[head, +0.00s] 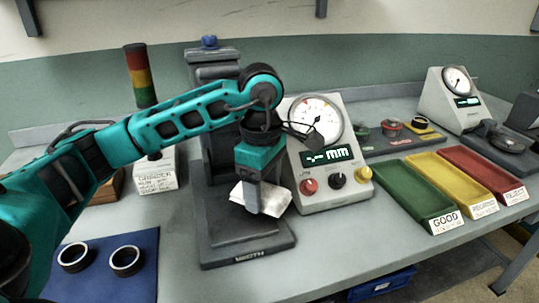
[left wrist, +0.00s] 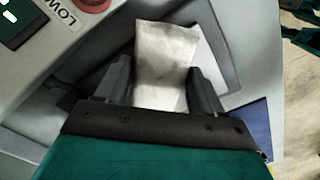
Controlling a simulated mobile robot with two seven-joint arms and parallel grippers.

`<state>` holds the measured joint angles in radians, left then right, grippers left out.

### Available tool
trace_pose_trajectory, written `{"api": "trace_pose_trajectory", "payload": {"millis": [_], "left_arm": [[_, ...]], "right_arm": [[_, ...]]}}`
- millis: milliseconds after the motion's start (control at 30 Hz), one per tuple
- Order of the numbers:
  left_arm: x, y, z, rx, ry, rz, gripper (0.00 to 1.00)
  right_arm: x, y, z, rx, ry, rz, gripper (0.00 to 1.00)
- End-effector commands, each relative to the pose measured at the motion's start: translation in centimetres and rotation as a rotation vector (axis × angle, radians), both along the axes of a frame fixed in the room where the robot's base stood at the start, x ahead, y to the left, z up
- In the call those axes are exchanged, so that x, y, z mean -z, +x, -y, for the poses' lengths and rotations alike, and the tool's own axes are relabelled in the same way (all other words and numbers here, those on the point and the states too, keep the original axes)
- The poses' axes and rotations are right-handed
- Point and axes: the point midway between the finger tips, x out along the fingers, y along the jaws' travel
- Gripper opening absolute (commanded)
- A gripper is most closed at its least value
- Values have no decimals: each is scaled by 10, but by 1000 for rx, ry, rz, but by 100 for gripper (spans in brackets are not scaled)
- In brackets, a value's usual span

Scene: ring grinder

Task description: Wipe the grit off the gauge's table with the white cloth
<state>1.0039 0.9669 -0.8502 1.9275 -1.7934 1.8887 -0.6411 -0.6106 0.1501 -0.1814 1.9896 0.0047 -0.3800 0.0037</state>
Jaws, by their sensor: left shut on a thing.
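The white cloth (head: 262,198) is in my left gripper (head: 254,205), over the dark table of the gauge (head: 240,237). In the left wrist view the cloth (left wrist: 163,60) sticks out between the two fingers of my left gripper (left wrist: 160,85) and looks creased with greyish smudges. I cannot tell whether the cloth touches the table. Any grit on the table is too small to make out or hidden by the gripper and cloth. My right gripper is in neither view.
The gauge's dial box (head: 318,150) stands right of the gauge. A blue mat (head: 98,285) with two rings lies at the front left. Green (head: 408,203), yellow (head: 447,190) and red (head: 480,172) trays stand to the right. A signal tower (head: 140,75) stands behind my arm.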

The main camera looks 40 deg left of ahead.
Motion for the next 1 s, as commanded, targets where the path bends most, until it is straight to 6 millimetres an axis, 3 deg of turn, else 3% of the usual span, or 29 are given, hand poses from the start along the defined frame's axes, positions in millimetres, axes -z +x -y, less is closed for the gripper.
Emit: {"api": "trace_pose_trajectory", "payload": {"millis": [600,1000], "left_arm": [[-55,-4,-6,-11,3,-3,40],[-57,-5,-6,-12,2,-4,40]], "right_arm": [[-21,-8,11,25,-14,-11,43],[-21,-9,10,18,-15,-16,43]]}}
